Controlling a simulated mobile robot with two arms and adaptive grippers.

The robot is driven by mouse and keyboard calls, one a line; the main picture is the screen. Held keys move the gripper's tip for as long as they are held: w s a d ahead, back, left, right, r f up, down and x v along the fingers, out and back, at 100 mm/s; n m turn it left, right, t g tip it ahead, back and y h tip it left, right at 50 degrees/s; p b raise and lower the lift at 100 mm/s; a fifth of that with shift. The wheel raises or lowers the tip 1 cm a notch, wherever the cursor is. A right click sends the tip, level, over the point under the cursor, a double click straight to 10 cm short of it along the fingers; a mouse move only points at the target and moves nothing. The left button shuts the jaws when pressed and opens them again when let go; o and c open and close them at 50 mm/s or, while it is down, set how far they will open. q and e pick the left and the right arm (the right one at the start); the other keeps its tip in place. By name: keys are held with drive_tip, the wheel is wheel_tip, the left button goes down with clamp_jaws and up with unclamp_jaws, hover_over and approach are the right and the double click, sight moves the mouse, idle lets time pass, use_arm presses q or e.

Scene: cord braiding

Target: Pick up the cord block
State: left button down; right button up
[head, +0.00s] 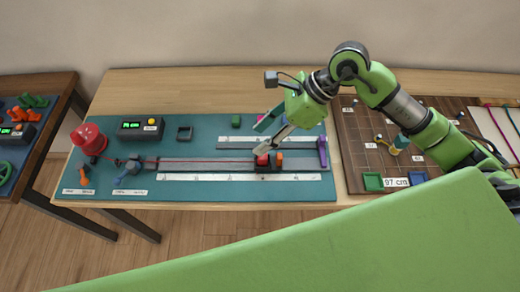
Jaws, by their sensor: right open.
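A small red block (262,160), which looks like the cord block, sits in a dark holder (268,170) on the teal mat. A thin red cord (205,162) runs to it from the left. My right gripper (261,141) is open just above and behind the red block, its lower finger close to the block's top. I cannot tell whether they touch. My left gripper is not in view.
An orange piece (279,159) stands right of the block, and a purple post (322,151) farther right. White ruler strips (210,177) flank the track. A brown board (352,160) lies right.

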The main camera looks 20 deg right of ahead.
drive_tip(key=w+d+f+h, duration=0.1)
drive_tip(key=d+h, duration=0.1)
drive_tip(key=d, duration=0.3)
drive_tip(key=p, duration=0.2)
hover_over(265, 156)
drive_tip(key=d, duration=0.2)
drive_tip(key=shift+h, duration=0.4)
drive_tip(key=f, duration=0.8)
drive_tip(key=shift+s+a, duration=0.15)
drive_tip(key=shift+s, duration=0.15)
drive_tip(key=shift+a+f+p, duration=0.15)
drive_tip(key=shift+f+p, duration=0.2)
drive_tip(key=shift+p, duration=0.2)
drive_tip(key=p+x, duration=0.2)
drive_tip(key=x, duration=0.2)
drive_tip(key=shift+f, duration=0.2)
drive_tip(key=shift+w+f, duration=0.1)
drive_tip(key=shift+f, duration=0.1)
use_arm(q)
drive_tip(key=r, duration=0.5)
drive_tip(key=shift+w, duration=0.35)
use_arm(e)
drive_tip(key=c, duration=1.1)
